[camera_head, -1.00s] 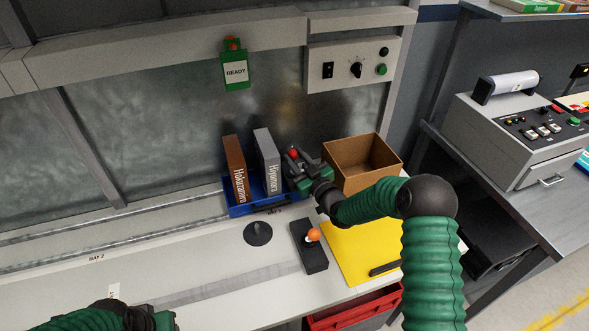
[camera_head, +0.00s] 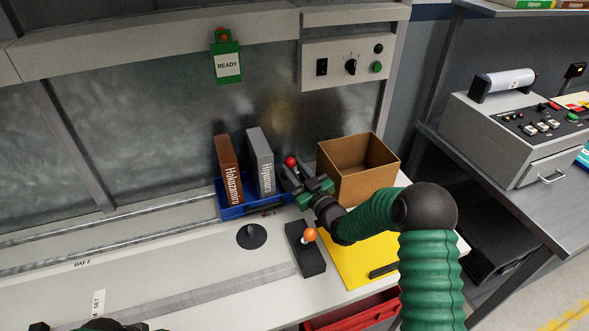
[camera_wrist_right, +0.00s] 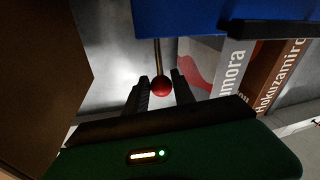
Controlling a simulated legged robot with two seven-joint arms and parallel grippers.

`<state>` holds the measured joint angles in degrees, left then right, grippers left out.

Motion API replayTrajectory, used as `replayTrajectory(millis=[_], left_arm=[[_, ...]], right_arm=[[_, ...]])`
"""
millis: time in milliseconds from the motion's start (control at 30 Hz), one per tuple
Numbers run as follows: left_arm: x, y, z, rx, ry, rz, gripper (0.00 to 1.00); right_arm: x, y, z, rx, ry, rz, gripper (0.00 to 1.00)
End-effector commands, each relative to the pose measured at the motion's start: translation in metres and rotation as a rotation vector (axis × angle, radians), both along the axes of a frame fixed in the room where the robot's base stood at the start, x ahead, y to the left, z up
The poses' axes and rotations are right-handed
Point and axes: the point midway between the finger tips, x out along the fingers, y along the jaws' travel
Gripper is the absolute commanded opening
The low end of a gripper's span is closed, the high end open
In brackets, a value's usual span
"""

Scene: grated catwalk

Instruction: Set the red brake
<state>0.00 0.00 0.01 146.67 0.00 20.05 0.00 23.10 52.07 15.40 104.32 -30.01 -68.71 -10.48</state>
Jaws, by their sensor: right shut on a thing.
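The red brake shows as a red ball knob (camera_head: 291,161) on a thin lever, between the blue file holder and the cardboard box. My right gripper (camera_head: 297,172) is at the knob, its fingers on either side of the lever. In the right wrist view the red knob (camera_wrist_right: 162,87) sits between the two dark fingers (camera_wrist_right: 160,92), with its thin metal stem (camera_wrist_right: 157,56) beyond it. The gripper is shut on the lever. The lever's base is hidden.
A blue holder (camera_head: 234,211) with two binders stands left of my right gripper, an open cardboard box (camera_head: 350,187) right. In front are an orange-knobbed joystick (camera_head: 310,236), a black disc (camera_head: 251,236) and a yellow mat (camera_head: 352,262). A switch panel (camera_head: 345,65) hangs above.

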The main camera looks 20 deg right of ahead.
Motion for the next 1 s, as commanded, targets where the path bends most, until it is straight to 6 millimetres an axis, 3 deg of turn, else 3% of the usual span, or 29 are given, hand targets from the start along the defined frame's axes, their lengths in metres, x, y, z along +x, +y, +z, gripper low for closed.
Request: replayTrajectory(millis=[233, 267, 400, 767, 1000], left_arm=[[0.000, 0.000, -0.001, 0.000, 0.000, 0.000, 0.35], [0.000, 0.000, -0.001, 0.000, 0.000, 0.000, 0.35], [0.000, 0.000, -0.001, 0.000, 0.000, 0.000, 0.35], [0.000, 0.000, 0.000, 0.000, 0.000, 0.000, 0.35], [0.000, 0.000, 0.000, 0.000, 0.000, 0.000, 0.35]], right_arm=[[-0.001, 0.001, -0.007, -0.001, 0.016, 0.003, 0.00], [-0.001, 0.001, -0.007, -0.001, 0.016, 0.003, 0.34], [-0.001, 0.001, -0.005, -0.001, 0.011, 0.002, 0.51], [-0.008, -0.001, -0.003, -0.002, 0.006, 0.001, 0.51], [-0.060, -0.015, -0.009, -0.001, 0.009, -0.001, 0.51]])
